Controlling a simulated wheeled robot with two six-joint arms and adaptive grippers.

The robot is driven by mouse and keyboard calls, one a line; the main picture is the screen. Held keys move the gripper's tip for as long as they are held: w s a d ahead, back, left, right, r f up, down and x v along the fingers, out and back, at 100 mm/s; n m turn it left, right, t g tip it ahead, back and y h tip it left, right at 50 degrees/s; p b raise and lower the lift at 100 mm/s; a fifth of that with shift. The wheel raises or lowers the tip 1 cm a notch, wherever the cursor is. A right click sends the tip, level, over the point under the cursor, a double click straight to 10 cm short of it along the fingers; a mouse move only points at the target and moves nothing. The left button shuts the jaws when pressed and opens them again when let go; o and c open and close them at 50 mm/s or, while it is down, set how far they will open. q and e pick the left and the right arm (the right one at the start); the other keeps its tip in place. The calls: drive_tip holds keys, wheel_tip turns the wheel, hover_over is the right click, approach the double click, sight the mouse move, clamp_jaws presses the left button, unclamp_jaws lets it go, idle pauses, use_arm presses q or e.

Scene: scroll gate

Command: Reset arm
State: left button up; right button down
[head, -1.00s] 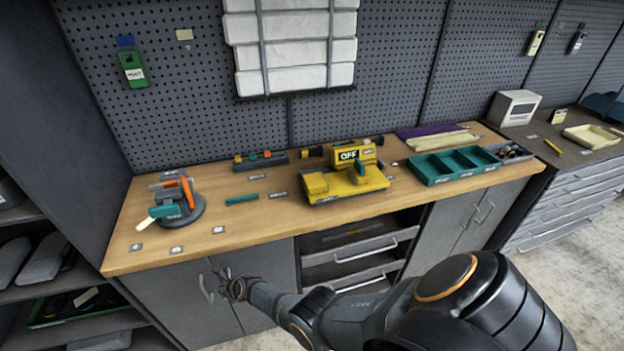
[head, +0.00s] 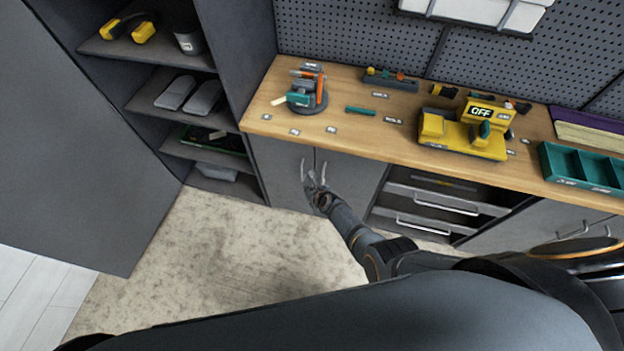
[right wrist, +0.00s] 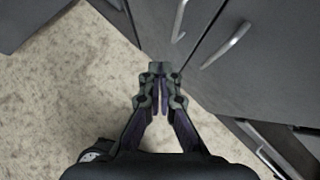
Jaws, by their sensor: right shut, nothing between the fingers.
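My right gripper (head: 315,186) hangs low in front of the grey cabinet doors, below the worktop's front edge. Its fingers are shut with nothing between them, and its tips also show in the right wrist view (right wrist: 158,70). Two metal door handles (right wrist: 227,45) are beyond the fingertips in that view. I cannot tell the exact gap between fingers and handles. My left gripper is not in view.
The wooden worktop (head: 350,138) carries a round clamp tool (head: 307,97), a yellow machine marked OFF (head: 462,137) and a teal tray (head: 585,168). Open shelves (head: 170,90) stand to the left. Drawers (head: 420,205) are right of the doors. The floor (head: 210,250) is clear.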

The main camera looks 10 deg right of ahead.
drive_tip(key=s+d+f+n+g+h+b, duration=0.1)
drive_tip(key=s+d+f+n+g+b, duration=0.2)
drive_tip(key=s+f+n, duration=0.7)
drive_tip(key=s+d+f+n+g+h+b, duration=0.1)
drive_tip(key=s+d+f+n+b, duration=0.2)
drive_tip(key=s+d+f+n, duration=0.65)
drive_tip(key=s+d+f+n+g+b, duration=0.1)
drive_tip(key=s+n, duration=0.5)
drive_tip(key=s, duration=0.6)
drive_tip(key=s+d+f+n+g+h+b, duration=0.1)
drive_tip(key=s+d+f+n, duration=0.4)
drive_tip(key=s, duration=0.8)
drive_tip(key=shift+d+n+g+b, duration=0.2)
drive_tip(key=shift+n+g+b, duration=0.5)
drive_tip(key=shift+n+b, duration=0.4)
